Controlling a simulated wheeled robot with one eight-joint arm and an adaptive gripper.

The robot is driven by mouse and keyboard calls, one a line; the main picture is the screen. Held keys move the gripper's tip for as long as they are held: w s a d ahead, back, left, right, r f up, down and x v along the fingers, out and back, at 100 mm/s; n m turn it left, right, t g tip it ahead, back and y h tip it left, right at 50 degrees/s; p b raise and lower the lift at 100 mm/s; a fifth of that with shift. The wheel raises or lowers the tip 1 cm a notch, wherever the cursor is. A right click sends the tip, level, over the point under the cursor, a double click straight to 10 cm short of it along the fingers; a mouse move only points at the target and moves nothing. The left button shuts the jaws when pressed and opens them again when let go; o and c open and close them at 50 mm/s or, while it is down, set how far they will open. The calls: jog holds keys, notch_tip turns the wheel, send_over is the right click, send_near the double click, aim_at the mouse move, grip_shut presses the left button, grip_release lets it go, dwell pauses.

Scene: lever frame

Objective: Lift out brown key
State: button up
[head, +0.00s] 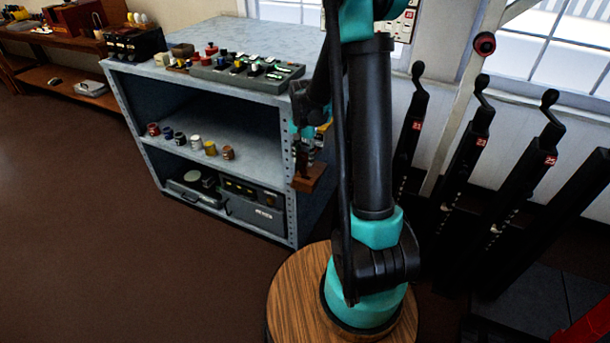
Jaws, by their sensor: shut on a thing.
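My gripper (314,148) hangs beside the right front post of the grey shelf unit, partly hidden by my own arm. It is shut on a brown block-like piece, the brown key (308,179), which shows just below the fingers. The key appears in front of the post and clear of the floor. Its exact contact with the fingers is too small to see.
The grey shelf unit (200,80) carries a tray of small coloured pieces (245,70) on top and several small pots (196,143) on its middle shelf. Black levers (470,150) stand at the right. Brown floor (120,240) is open at the left.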

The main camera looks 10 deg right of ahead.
jog(key=shift+s+a+r, duration=0.45)
jog(key=shift+s+r, duration=0.15)
jog(key=shift+r, duration=0.2)
jog(key=shift+s+a+r, duration=0.4)
jog(key=shift+s+r, duration=0.15)
jog(key=shift+r, duration=0.2)
